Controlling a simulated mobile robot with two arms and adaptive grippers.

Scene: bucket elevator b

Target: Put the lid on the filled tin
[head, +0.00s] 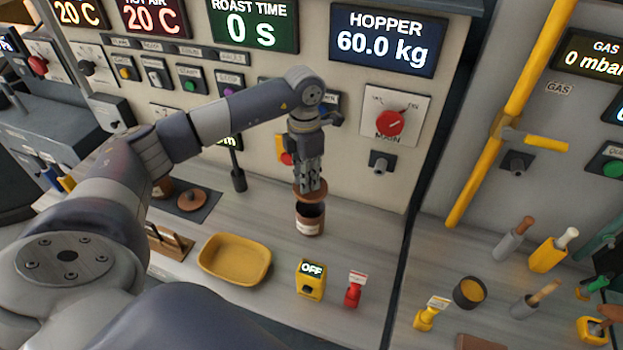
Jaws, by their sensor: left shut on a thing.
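My left gripper (311,180) points down and is shut on a round brown lid (310,192). The lid is just above the mouth of a brown tin (309,222) with a pale label, which stands upright on the counter. The tin's dark opening shows below the lid, so the lid is apart from the rim on the near side. I cannot tell what fills the tin. My right gripper is not in view.
A yellow tray (235,279), a yellow OFF box (311,279) and a red tagged stamp (354,290) stand in front. Another brown lid (192,200) lies on a dark mat at left. The control panel with a red MAIN knob (390,123) rises behind.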

